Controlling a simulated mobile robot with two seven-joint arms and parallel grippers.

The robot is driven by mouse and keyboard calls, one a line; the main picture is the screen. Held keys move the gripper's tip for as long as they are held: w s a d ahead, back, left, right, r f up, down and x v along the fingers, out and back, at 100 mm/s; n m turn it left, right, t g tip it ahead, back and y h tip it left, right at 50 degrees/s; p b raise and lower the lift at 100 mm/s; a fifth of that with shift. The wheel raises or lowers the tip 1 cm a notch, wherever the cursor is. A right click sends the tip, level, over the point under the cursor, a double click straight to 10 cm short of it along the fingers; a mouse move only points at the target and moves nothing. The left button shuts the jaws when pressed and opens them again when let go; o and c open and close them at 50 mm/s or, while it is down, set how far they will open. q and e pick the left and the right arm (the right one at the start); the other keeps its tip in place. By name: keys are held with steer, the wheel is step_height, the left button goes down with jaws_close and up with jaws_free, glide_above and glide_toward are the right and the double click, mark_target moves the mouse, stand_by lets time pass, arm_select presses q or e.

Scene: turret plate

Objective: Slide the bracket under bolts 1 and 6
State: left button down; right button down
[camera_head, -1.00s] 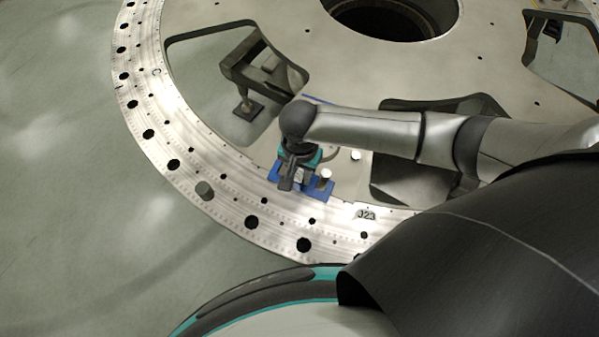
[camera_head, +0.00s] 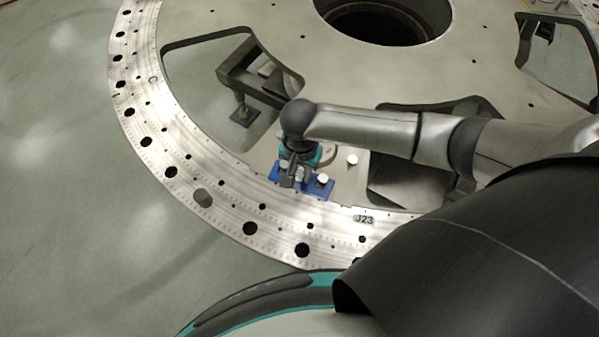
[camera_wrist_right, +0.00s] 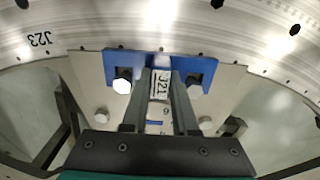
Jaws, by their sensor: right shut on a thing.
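The blue bracket (camera_head: 318,190) lies at the inner edge of the pale ring. In the right wrist view it is a blue bar (camera_wrist_right: 160,62) with a dark opening on each side. Two pale bolt heads, a left one (camera_wrist_right: 122,86) and a right one (camera_wrist_right: 195,90), overlap its openings at the lower edge; I cannot tell whether the bracket is under them. In the head view one bolt head (camera_head: 322,180) shows against the blue. My right gripper (camera_wrist_right: 160,76) is shut on the bracket's middle, with a "J21" label between its fingers. My left gripper is out of view.
Further bolt heads (camera_wrist_right: 101,116) (camera_wrist_right: 206,123) stand nearer the gripper's body. A large cutout (camera_head: 220,90) with a dark support lies left of my arm.

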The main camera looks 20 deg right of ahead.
steer(key=shift+w+d, duration=0.35)
steer(key=shift+w, duration=0.05)
stand_by(0.5)
steer(key=shift+f+p, duration=0.1)
steer(key=shift+p, duration=0.3)
steer(key=c, duration=0.6)
jaws_free()
steer(key=shift+s, duration=0.1)
step_height(320, 180, up, 3)
steer(key=p, duration=0.4)
steer(key=shift+p, duration=0.3)
